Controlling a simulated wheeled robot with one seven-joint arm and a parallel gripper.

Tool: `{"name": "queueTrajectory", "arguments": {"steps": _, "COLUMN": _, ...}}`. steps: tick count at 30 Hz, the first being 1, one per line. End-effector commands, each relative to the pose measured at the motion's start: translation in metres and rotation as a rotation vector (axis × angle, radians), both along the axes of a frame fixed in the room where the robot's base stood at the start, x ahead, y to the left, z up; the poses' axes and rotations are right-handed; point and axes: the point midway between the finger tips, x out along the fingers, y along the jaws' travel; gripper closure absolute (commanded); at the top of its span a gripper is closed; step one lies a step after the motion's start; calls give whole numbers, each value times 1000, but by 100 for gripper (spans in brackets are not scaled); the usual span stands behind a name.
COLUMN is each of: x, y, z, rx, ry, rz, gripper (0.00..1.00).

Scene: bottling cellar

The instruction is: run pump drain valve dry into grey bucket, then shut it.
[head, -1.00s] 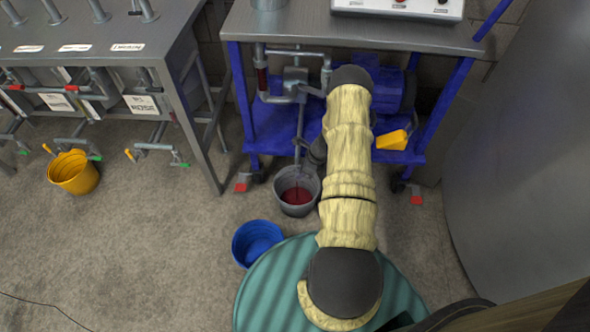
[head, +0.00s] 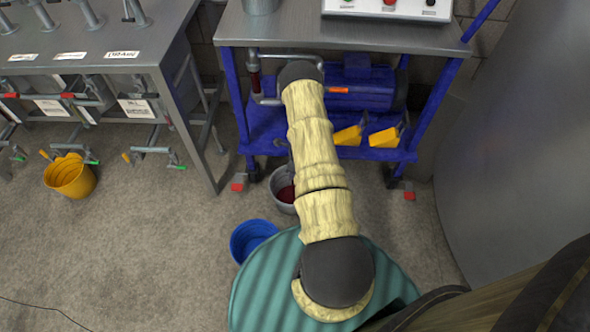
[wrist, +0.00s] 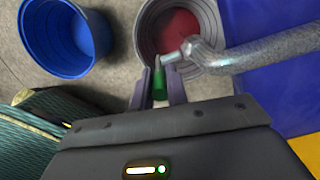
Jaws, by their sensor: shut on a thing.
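In the wrist view my gripper (wrist: 159,88) is shut on the green grip of the drain valve handle (wrist: 159,82), beside a grey metal pipe (wrist: 255,48). The pipe comes in from the right over the grey bucket (wrist: 149,32). Dark red liquid (wrist: 180,35) lies in the bucket. I see no stream falling, but the outlet is not clearly shown. In the head view the grey bucket (head: 274,181) stands on the floor at the cart's front edge, partly behind my arm. My gripper and the valve are hidden there.
A blue bucket (head: 252,240) stands in front of the grey one. The blue cart (head: 265,130) carries a pump (head: 358,88) and two yellow wedge-shaped things (head: 383,137) on its lower shelf. A yellow bucket (head: 70,176) stands at left under the bench. A large tank (head: 520,130) closes the right side.

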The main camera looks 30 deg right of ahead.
Motion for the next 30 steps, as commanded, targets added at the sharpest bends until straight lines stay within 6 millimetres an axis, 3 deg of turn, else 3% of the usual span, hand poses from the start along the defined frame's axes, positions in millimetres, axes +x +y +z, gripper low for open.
{"name": "queueTrajectory", "arguments": {"steps": 1, "x": 0, "y": -4, "z": 0, "rx": -11, "ry": -1, "rz": 0, "gripper": 81}}
{"name": "queueTrajectory", "arguments": {"steps": 4, "x": 1, "y": -3, "z": 0, "rx": -10, "ry": -1, "rz": 2, "gripper": 63}}
{"name": "queueTrajectory", "arguments": {"steps": 17, "x": -1, "y": -5, "z": 10, "rx": -5, "ry": -1, "rz": -4, "gripper": 63}}
{"name": "queueTrajectory", "arguments": {"steps": 30, "x": -7, "y": -12, "z": 90, "rx": -7, "ry": -2, "rz": 2, "gripper": 63}}
